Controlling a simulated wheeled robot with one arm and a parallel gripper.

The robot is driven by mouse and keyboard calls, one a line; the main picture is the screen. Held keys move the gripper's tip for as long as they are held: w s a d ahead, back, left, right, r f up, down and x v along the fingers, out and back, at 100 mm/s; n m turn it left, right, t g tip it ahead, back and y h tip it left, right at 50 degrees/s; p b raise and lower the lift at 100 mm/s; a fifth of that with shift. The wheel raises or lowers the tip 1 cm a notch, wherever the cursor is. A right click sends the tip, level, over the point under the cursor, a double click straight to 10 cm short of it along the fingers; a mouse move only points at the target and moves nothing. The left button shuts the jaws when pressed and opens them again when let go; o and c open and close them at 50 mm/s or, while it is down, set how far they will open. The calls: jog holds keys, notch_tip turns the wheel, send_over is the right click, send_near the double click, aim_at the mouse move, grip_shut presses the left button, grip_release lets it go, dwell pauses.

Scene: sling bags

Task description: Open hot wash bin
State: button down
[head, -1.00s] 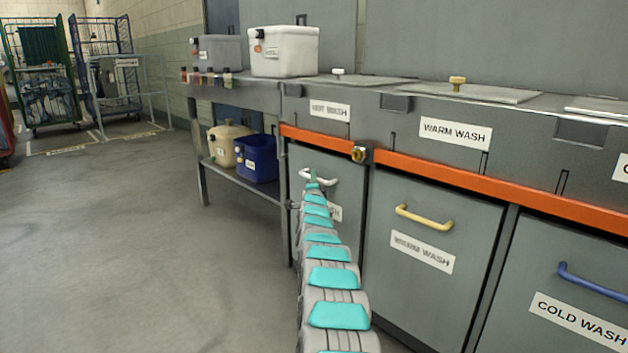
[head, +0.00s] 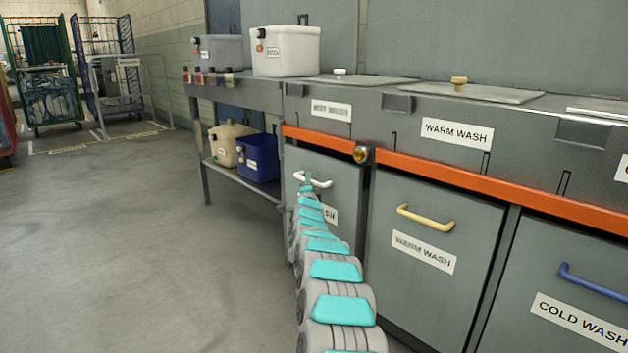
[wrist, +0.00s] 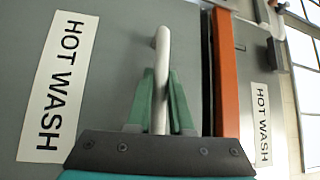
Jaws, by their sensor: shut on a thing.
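The hot wash bin is the leftmost grey bin front (head: 340,178) under the counter, with a white bar handle (head: 322,183). Its label is partly hidden by my arm in the head view. In the wrist view, the bin front (wrist: 115,60) carries a "HOT WASH" label (wrist: 58,85). My gripper (wrist: 161,80) is shut on the white handle (wrist: 161,45), with one green finger on each side of the bar. The bin front stands slightly out at its top, with a dark gap beside the orange strip (wrist: 225,75).
The warm wash bin (head: 460,215), with a yellow handle, and the cold wash bin (head: 540,265), with a blue handle, stand shut to the right. A shelf with a blue tub (head: 257,160) and a beige container (head: 226,150) is behind left. Floor at left is clear.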

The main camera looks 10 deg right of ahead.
jog(key=s+a, duration=0.9)
jog(key=a, duration=0.4)
jog(key=s+a+p, duration=0.1)
jog(key=s+a, duration=0.8)
jog(key=a, duration=0.3)
jog(key=shift+s+a+p, duration=0.3)
jog(key=shift+a, duration=0.05)
jog(key=shift+r, duration=0.1)
jog(key=c, duration=0.8)
grip_release()
jog(key=s+a+f, duration=0.1)
jog(key=s, duration=0.6)
jog(key=shift+s+f, duration=0.15)
jog(key=shift+s, duration=0.15)
